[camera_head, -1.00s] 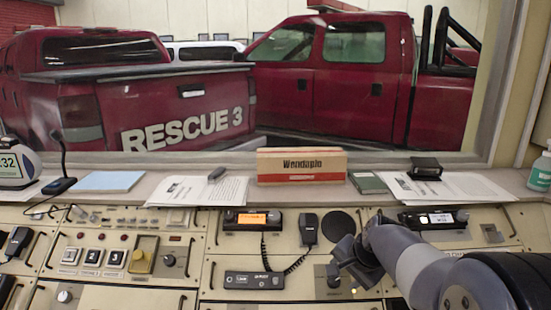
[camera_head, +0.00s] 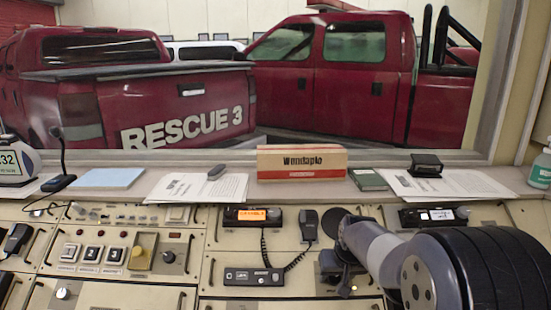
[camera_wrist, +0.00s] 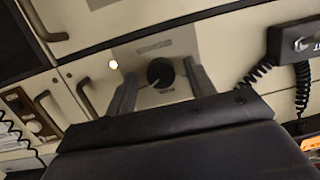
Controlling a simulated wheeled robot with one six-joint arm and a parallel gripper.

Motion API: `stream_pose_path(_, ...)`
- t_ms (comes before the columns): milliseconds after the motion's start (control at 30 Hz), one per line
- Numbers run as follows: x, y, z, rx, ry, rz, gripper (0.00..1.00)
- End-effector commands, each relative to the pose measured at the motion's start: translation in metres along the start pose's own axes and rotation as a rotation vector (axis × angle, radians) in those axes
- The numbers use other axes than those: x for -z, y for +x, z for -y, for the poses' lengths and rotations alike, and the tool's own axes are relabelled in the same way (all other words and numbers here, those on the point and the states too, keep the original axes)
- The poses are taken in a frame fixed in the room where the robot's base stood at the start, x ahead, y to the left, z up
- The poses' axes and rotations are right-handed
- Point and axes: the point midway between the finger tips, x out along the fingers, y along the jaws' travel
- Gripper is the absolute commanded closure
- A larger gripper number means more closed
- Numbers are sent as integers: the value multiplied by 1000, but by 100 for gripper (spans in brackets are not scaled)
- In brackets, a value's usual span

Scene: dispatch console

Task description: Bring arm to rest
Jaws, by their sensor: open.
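My gripper (camera_head: 334,268) is at the end of my arm, low over the console panel right of the centre in the head view. Its fingers are partly hidden by its own body and the arm there. In the wrist view my gripper (camera_wrist: 160,84) shows two dark fingers spread apart with nothing held. A black round knob (camera_wrist: 160,72) on a pale plate shows between and beyond the fingertips. I cannot tell whether the fingers touch it. A small lit lamp (camera_wrist: 113,64) is left of the knob.
A radio with an amber display (camera_head: 252,215), a hand microphone (camera_head: 308,224) on a coiled cord and a black box (camera_head: 253,279) are left of my arm. A carton (camera_head: 301,162) and papers (camera_head: 445,184) lie on the ledge. Another radio (camera_head: 432,216) is behind my arm.

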Motion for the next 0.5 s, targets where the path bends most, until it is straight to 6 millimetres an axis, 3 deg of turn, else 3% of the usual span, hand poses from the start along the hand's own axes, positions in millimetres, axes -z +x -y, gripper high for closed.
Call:
stream_pose_path(167,1,-3,1,-36,-202,8,48)
stream_pose_path(500,2,-73,3,-33,-187,6,48)
